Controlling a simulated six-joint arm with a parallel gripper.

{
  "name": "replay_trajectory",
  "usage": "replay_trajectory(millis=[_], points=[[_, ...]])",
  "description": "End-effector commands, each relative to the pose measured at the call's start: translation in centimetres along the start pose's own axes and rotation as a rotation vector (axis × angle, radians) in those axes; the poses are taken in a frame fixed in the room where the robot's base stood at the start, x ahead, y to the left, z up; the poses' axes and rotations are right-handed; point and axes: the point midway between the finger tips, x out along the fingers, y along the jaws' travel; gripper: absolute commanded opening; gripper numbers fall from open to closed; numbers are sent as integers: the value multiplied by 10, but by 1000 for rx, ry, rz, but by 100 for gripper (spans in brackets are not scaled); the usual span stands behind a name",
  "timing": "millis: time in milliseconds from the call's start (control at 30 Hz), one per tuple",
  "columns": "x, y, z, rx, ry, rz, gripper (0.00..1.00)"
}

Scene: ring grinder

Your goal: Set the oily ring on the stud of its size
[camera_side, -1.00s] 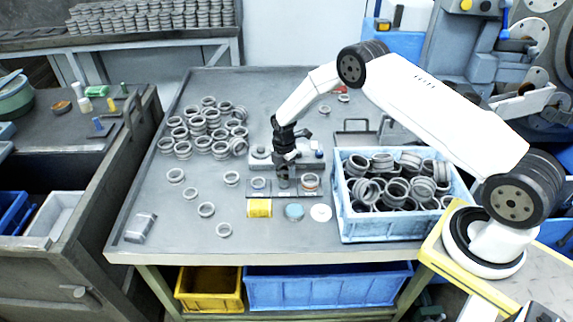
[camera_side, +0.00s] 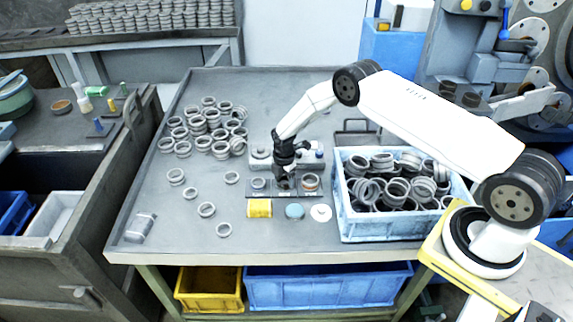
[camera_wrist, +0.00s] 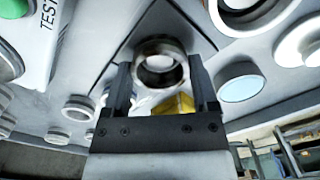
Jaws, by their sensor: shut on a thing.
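My gripper (camera_side: 284,182) points down over the middle of a dark plate (camera_side: 271,194) on the table. In the wrist view my gripper (camera_wrist: 162,88) has its two fingers on either side of a dark, brownish, shiny ring (camera_wrist: 160,42) and is shut on it. Light grey shows through the ring's bore. I cannot tell whether a stud is inside it. In the side view the fingers mostly hide this ring. A grey ring (camera_side: 258,183) sits at the plate's left place, and an orange-brown tinted ring (camera_side: 310,181) sits at its right place.
A yellow block (camera_side: 259,208), a blue disc (camera_side: 295,211) and a white disc (camera_side: 321,212) lie in front of the plate. A light blue crate (camera_side: 390,229) full of rings stands close on the right. Many loose rings (camera_side: 205,125) lie at the left. The table's front is mostly clear.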

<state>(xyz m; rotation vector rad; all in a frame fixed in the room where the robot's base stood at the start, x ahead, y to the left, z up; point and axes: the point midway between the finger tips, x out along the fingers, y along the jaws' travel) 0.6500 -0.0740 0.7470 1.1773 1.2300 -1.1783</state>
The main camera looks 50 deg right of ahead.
Motion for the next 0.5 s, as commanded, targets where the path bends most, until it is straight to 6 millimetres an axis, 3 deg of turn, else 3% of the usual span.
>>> replay_trajectory(millis=[400,433,500], points=[[2,1,0,0,0,2,10],[2,1,0,0,0,2,85],[2,1,0,0,0,2,100]])
